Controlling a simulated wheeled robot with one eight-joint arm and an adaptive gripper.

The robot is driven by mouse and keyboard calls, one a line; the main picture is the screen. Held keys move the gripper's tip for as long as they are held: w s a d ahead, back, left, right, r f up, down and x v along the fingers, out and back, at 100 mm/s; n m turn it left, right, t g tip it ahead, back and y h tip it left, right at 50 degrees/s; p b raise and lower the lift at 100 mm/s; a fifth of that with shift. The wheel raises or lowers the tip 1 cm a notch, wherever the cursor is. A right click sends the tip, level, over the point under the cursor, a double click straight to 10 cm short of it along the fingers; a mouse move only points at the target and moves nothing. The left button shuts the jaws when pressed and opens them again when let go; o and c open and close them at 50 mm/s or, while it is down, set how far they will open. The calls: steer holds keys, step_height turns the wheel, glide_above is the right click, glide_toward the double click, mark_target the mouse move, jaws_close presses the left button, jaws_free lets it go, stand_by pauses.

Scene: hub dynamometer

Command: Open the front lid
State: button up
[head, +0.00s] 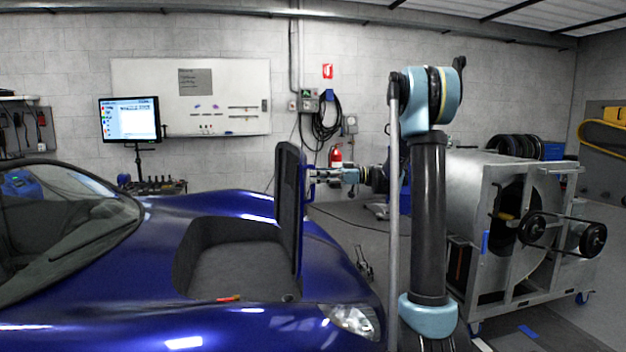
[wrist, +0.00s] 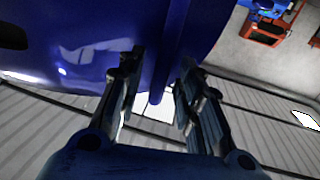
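The front lid (head: 290,212) of the blue sports car (head: 110,290) stands nearly upright above the front compartment (head: 235,272), whose grey-lined inside is uncovered. My gripper (head: 312,180) is at the outer, right-hand side of the lid, near its upper part. In the wrist view the two fingers of my gripper (wrist: 162,75) are spread apart. The blue lid (wrist: 172,50) shows between and beyond them, with an edge in the gap. I cannot tell whether a finger touches the lid.
A metal dynamometer frame (head: 520,235) with belt pulleys stands at the right. A red fire extinguisher (head: 336,157) is by the back wall. A monitor (head: 130,120) stands behind the car. Grey floor is partly clear between car and frame.

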steer(key=shift+a, duration=0.75)
steer(key=shift+c, duration=0.3)
jaws_close()
steer(key=s+a+f+h, duration=0.1)
steer(key=s+a+h, duration=0.2)
steer(key=a, duration=0.9)
steer(key=shift+s+a+f+n+t, duration=0.25)
steer(key=shift+s+a+n+t, duration=0.05)
steer(key=shift+s+a, duration=0.1)
steer(key=shift+o, duration=0.3)
jaws_free()
steer(key=shift+d, duration=0.1)
